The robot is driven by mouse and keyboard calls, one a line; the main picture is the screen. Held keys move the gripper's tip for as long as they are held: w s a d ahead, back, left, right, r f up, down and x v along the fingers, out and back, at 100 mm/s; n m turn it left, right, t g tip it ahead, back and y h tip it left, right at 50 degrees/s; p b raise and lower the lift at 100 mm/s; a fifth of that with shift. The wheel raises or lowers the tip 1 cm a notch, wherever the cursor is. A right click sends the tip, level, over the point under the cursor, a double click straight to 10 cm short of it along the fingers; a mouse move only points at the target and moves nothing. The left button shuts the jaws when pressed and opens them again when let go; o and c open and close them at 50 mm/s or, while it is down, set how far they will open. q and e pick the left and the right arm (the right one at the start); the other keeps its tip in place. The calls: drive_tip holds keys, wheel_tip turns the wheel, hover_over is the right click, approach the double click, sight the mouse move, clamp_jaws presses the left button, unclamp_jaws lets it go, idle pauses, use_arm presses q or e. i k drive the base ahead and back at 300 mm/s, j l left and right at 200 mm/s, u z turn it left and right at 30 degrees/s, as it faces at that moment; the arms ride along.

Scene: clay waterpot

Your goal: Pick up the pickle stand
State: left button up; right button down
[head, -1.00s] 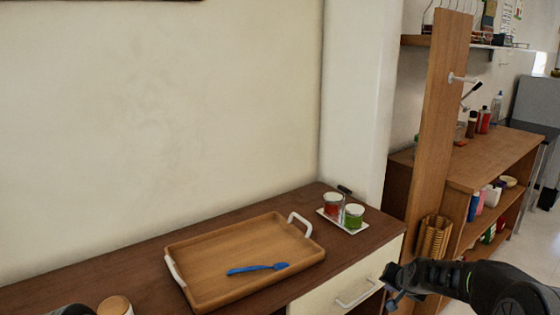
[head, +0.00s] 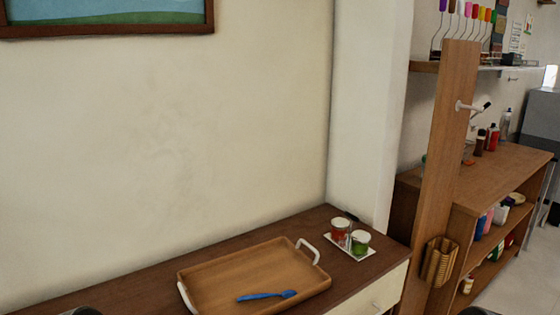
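The pickle stand is a small white tray (head: 368,252) near the right end of the dark brown counter, close to the white pillar. It holds a jar with red contents (head: 340,232) and a jar with green contents (head: 359,243), both with pale lids. A dark handle-like piece (head: 351,216) shows just behind the jars. Neither of my grippers is in view. Only small dark parts of my arms show at the bottom edge, well apart from the stand.
A wooden tray (head: 215,272) with white handles lies left of the stand, with a blue spoon (head: 267,295) in it. A tall wooden post (head: 446,150) with a basket (head: 438,262) stands to the right. Wooden shelves (head: 510,165) with bottles are beyond it.

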sight(356, 245)
drive_tip(key=i+l+z, duration=0.2)
drive_tip(key=z, duration=0.25)
drive_tip(key=i+l+z, duration=0.1)
drive_tip(key=i+z, duration=0.15)
drive_tip(key=z, duration=0.15)
